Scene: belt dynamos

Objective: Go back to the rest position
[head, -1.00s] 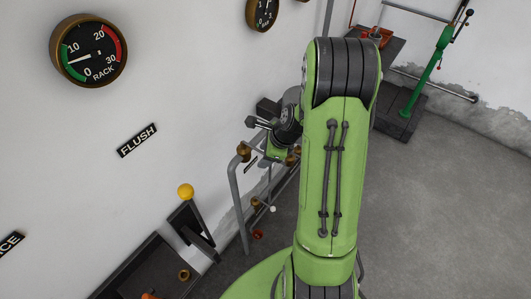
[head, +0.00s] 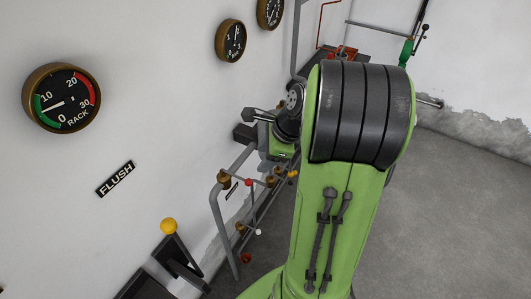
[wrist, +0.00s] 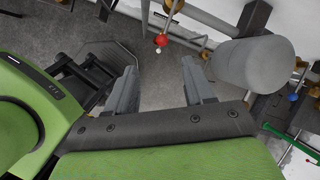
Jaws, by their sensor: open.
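My gripper (wrist: 162,84) shows in the wrist view with its two grey fingers apart. Nothing is between them; bare grey floor shows through the gap. In the head view my green arm rises in front of me with its black-banded joint, and bends towards the wall. The gripper end there is small and partly hidden beside the pipework, so its fingers are hard to make out.
Grey pipework with brass fittings (head: 224,180) stands at the wall beside my wrist. A grey cylinder (wrist: 254,64) is close to the right finger. A yellow-knobbed lever (head: 169,226) is lower left. A rack gauge (head: 62,98) hangs on the wall. Floor at right is clear.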

